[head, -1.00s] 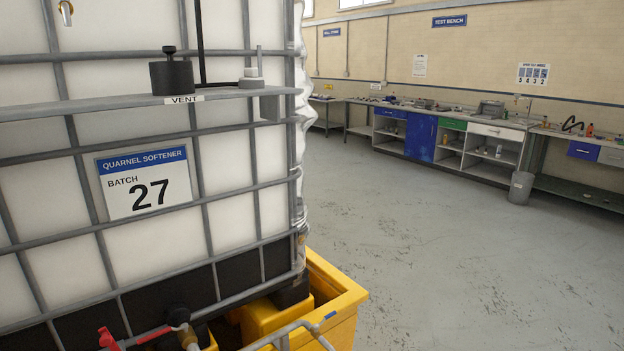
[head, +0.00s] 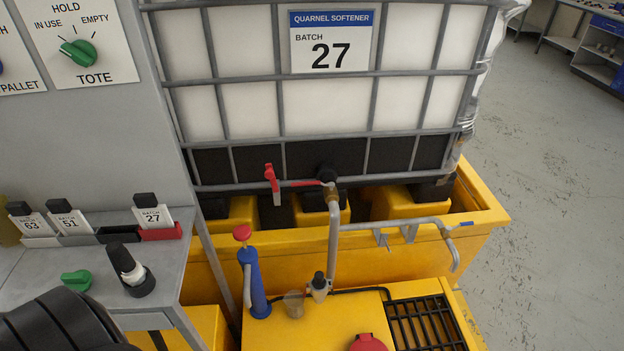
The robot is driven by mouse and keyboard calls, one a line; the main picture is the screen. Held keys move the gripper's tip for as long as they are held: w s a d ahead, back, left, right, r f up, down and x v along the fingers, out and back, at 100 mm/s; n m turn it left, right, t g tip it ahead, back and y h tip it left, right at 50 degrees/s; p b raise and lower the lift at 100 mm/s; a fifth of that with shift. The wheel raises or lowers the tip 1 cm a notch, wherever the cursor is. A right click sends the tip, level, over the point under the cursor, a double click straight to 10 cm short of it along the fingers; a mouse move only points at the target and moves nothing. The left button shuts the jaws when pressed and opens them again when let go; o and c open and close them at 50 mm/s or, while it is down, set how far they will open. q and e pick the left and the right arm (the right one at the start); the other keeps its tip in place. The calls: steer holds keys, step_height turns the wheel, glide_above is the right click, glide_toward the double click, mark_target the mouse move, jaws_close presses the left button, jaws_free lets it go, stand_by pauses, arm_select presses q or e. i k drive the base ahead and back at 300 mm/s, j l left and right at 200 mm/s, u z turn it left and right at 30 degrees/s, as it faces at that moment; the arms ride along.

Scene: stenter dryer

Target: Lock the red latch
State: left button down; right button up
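A red lever-like piece (head: 271,178), which may be the red latch, stands upright at the left end of the pipework in front of the tote (head: 290,110). A metal tab hangs below it. A red knob (head: 242,232) tops a blue upright cylinder (head: 254,285), and a round red cap (head: 368,343) shows at the bottom edge. I cannot tell for certain which is the latch, or whether it is locked. Neither gripper's fingers are in view. A black ribbed shape, possibly part of my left arm, fills the bottom left corner.
The tote stands on a yellow bund (head: 485,218). Grey pipes (head: 390,226) cross its front. A black grate (head: 428,322) lies at lower right. On the left, a grey counter (head: 100,265) holds batch cards, a green knob and a black-and-white stamp-like object. Floor is clear at right.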

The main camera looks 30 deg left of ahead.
mark_target(269, 174)
steer(key=k+l+u, duration=0.1)
steer(key=u, duration=1.15)
steer(key=i+j, duration=0.2)
